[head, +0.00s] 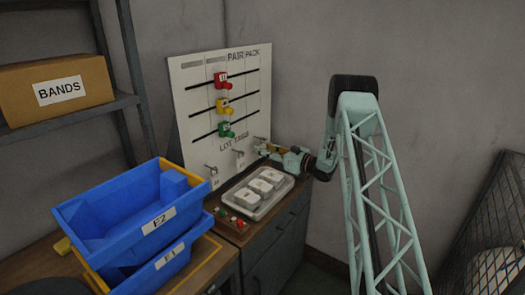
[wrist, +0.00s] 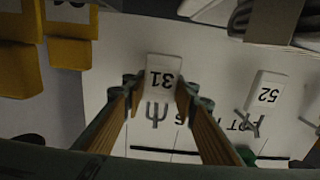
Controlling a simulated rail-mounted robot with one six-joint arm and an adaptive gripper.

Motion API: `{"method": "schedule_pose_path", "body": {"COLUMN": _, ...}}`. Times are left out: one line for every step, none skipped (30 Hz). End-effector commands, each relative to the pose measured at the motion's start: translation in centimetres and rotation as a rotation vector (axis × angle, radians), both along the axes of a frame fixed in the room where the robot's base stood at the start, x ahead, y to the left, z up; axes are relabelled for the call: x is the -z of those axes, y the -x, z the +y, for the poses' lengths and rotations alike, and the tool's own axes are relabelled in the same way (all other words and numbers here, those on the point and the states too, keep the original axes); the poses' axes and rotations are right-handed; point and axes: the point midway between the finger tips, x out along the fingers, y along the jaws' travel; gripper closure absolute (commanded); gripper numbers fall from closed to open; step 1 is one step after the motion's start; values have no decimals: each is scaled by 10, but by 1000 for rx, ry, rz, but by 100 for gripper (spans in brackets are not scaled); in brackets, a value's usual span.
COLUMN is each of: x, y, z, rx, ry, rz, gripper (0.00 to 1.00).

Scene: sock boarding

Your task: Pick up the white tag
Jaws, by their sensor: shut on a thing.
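A forked hook (wrist: 157,110) shows just below the tag, against the white board. In the head view my gripper (head: 263,148) is at the lower right of the board (head: 190,105); the held tag is too small to make out there.
Red (head: 221,80), yellow (head: 222,105) and green (head: 226,129) pieces are on the board's rails. A tray (head: 232,207) with white blocks lies on the cabinet below. Blue bins (head: 120,240) stand at left, and a BANDS box (head: 55,90) is on the shelf.

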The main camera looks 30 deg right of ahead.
Motion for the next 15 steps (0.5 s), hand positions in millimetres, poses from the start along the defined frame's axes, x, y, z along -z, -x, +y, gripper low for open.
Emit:
{"method": "schedule_pose_path", "body": {"x": 0, "y": 0, "z": 0, "rx": 0, "ry": 0, "rz": 0, "gripper": 84}}
{"method": "schedule_pose_path", "body": {"x": -1, "y": 0, "z": 0, "rx": 0, "ry": 0, "rz": 0, "gripper": 84}}
{"method": "schedule_pose_path", "body": {"x": -1, "y": 0, "z": 0, "rx": 0, "ry": 0, "rz": 0, "gripper": 84}}
{"method": "schedule_pose_path", "body": {"x": -2, "y": 0, "z": 0, "rx": 0, "ry": 0, "rz": 0, "gripper": 84}}
{"method": "schedule_pose_path", "body": {"x": -3, "y": 0, "z": 0, "rx": 0, "ry": 0, "rz": 0, "gripper": 84}}
{"method": "schedule_pose_path", "body": {"x": -5, "y": 0, "z": 0, "rx": 0, "ry": 1, "rz": 0, "gripper": 84}}
{"method": "schedule_pose_path", "body": {"x": -6, "y": 0, "z": 0, "rx": 0, "ry": 1, "rz": 0, "gripper": 84}}
{"method": "schedule_pose_path", "body": {"x": -8, "y": 0, "z": 0, "rx": 0, "ry": 1, "rz": 0, "gripper": 84}}
{"method": "schedule_pose_path", "body": {"x": -11, "y": 0, "z": 0, "rx": 0, "ry": 0, "rz": -1, "gripper": 84}}
{"method": "schedule_pose_path", "body": {"x": -14, "y": 0, "z": 0, "rx": 0, "ry": 0, "rz": -1, "gripper": 84}}
{"method": "schedule_pose_path", "body": {"x": -16, "y": 0, "z": 0, "rx": 0, "ry": 1, "rz": -2, "gripper": 84}}
{"method": "schedule_pose_path", "body": {"x": -18, "y": 1, "z": -2, "rx": 1, "ry": 1, "rz": 0, "gripper": 84}}
{"method": "schedule_pose_path", "body": {"x": -16, "y": 5, "z": -4, "rx": 2, "ry": 0, "rz": 0, "gripper": 84}}
{"method": "schedule_pose_path", "body": {"x": -16, "y": 8, "z": -6, "rx": 2, "ry": 0, "rz": 0, "gripper": 84}}
{"method": "schedule_pose_path", "body": {"x": -16, "y": 13, "z": -8, "rx": 1, "ry": -1, "rz": 0, "gripper": 84}}
